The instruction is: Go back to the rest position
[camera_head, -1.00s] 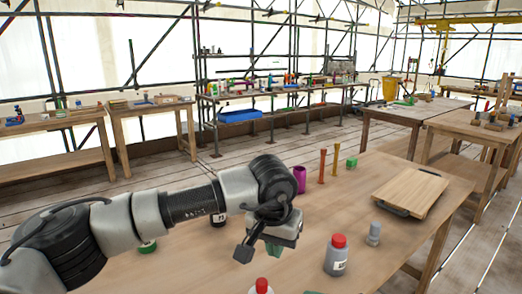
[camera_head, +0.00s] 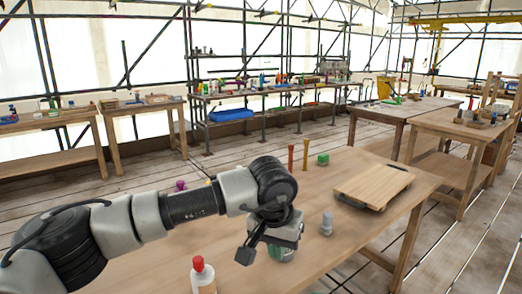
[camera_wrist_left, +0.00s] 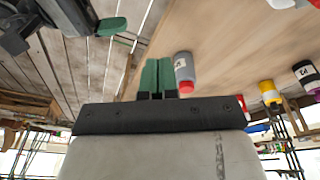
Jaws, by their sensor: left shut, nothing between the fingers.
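My left gripper (camera_head: 246,254) hangs over the wooden work table (camera_head: 330,262) at the end of my left arm. Its green fingers are together in the left wrist view (camera_wrist_left: 155,76), with nothing between them. A grey bottle with a red cap (camera_wrist_left: 185,72) shows just beside the fingers there. I cannot tell whether they touch. A dark part with a green tip (camera_wrist_left: 110,26) at the upper left of the wrist view looks like my right gripper; its jaw state is unclear. The head view does not show my right gripper.
A white red-capped bottle (camera_head: 203,274) stands near the table's front.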

